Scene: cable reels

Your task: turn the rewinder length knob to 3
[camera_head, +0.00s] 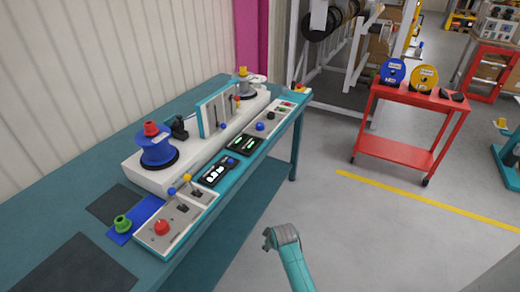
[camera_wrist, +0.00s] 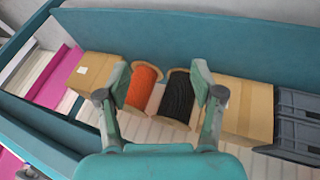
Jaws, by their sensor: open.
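The rewinder (camera_head: 135,163) stands on the teal bench in the head view, a long white machine with a blue reel and red cap at its near end. Its front edge carries control panels with dark displays (camera_head: 214,173), levers, a red button and small knobs. A small black knob (camera_head: 271,115) sits on the far panel near a blue ball. I cannot read the markings or tell which knob sets length. My gripper (camera_wrist: 160,75) is open and empty in the wrist view, its fingers apart, away from the rewinder. My arm shows right of the bench in the head view.
The wrist view shows an orange spool (camera_wrist: 143,86), a black spool (camera_wrist: 178,97) and cardboard boxes (camera_wrist: 245,107) on a shelf beyond the fingers. A red cart (camera_head: 395,155) with reels stands right. Floor between bench and cart is clear.

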